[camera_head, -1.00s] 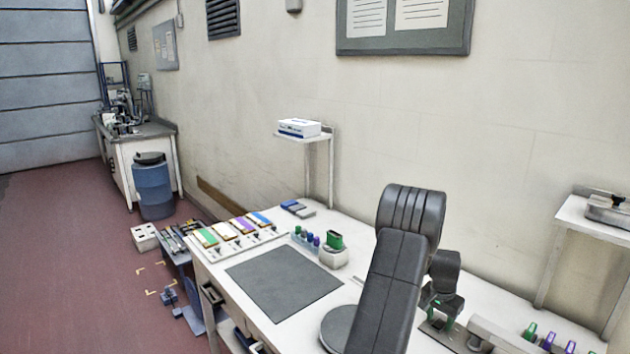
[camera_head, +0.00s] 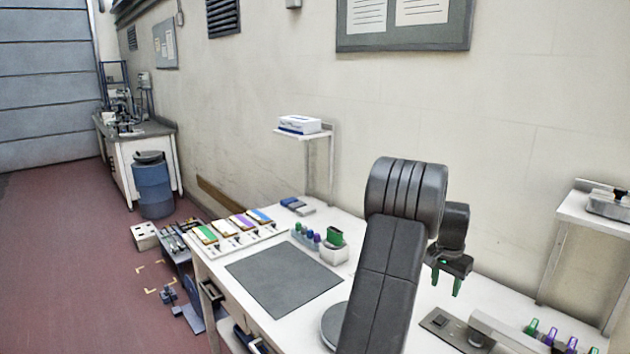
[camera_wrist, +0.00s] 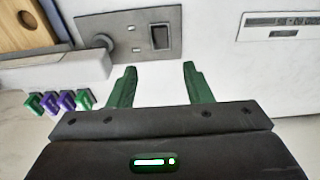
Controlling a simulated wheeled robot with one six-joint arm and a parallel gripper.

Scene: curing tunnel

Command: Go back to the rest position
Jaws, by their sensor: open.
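My gripper (camera_head: 449,281) hangs over the right part of the white table (camera_head: 405,312), with its green fingers pointing down. In the wrist view my gripper (camera_wrist: 158,82) is open, its two green fingers apart with nothing between them. The gripper is apart from the plate.
Several green and purple clips (camera_head: 551,334) stand at the table's right. A dark mat (camera_head: 284,275), a rack of coloured pieces (camera_head: 235,241) and a white cup (camera_head: 334,253) lie left of my arm. A raised shelf (camera_head: 590,216) stands at the right by the wall.

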